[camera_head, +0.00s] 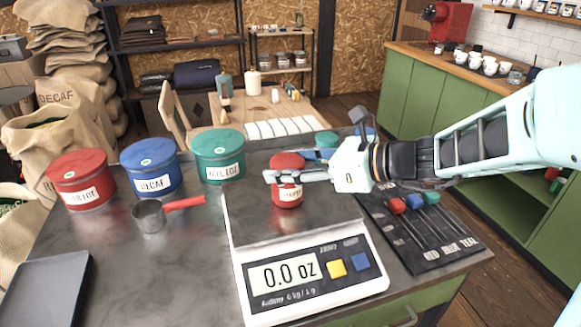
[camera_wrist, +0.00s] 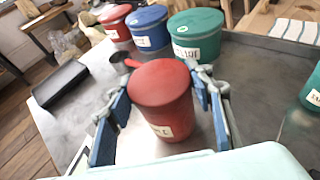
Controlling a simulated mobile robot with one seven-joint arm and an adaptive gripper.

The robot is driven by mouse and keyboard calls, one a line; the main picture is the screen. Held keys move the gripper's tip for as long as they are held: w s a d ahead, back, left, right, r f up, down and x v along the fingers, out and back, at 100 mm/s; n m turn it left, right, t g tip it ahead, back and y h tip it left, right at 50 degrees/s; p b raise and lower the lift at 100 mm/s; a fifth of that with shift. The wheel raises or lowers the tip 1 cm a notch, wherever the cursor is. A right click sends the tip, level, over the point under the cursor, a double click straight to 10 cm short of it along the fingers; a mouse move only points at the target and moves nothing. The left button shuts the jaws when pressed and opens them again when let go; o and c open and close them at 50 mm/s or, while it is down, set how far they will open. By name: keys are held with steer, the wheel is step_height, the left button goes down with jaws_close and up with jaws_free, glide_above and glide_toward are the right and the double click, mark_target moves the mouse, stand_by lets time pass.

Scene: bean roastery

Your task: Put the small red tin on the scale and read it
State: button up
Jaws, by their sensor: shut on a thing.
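The small red tin (camera_head: 287,196) is upright with a white label, and it also shows in the wrist view (camera_wrist: 163,90). My gripper (camera_head: 285,175) is shut on it, with a finger on either side in the wrist view. The tin appears over the back part of the scale's (camera_head: 270,228) metal plate; whether its base touches the plate is unclear. The scale's display (camera_head: 284,275) reads 0.0 oz. Yellow and blue buttons sit right of the display.
Large red (camera_head: 80,182), blue (camera_head: 151,170) and green (camera_head: 218,158) tins stand at the back left. A red-handled scoop (camera_head: 150,216) lies before them. A dark tray (camera_head: 45,290) is front left. A teal small tin (camera_head: 326,140) is behind my gripper; a black mat (camera_head: 410,245) lies right.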

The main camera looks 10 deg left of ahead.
steer(key=o, duration=1.3)
steer(key=shift+f, duration=0.1)
steer(key=shift+r, duration=0.25)
steer(key=p+v, duration=0.1)
steer(key=v, duration=1.1)
steer(key=shift+p, duration=0.4)
steer(key=shift+f, duration=0.15)
